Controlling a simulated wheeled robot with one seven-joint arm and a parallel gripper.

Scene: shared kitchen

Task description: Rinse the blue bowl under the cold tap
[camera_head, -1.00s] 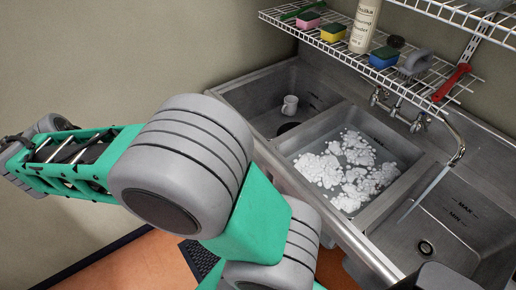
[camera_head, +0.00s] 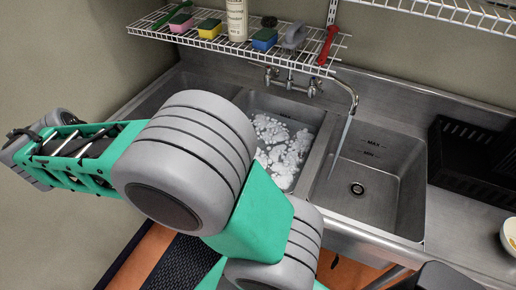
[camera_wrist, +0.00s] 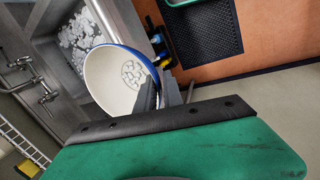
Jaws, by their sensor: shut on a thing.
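The blue bowl (camera_wrist: 108,90), blue-rimmed and pale inside, is in the wrist view, tilted, with a clump of whitish bits or marks inside it. My gripper (camera_wrist: 164,92) is shut on its rim at the right side. In the head view the bowl and my gripper are out of sight; only my arm shows. The tap (camera_head: 340,85) curves over the right sink basin (camera_head: 385,180), and a thin stream of water (camera_head: 343,143) falls from it into that basin near its left side.
The middle basin holds white suds (camera_head: 284,155). A wire shelf (camera_head: 190,38) with sponges and a bottle (camera_head: 237,20) hangs above the taps. A black crate (camera_head: 462,150) stands right of the sink. Another bowl (camera_head: 511,236) is partly visible at the right edge.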

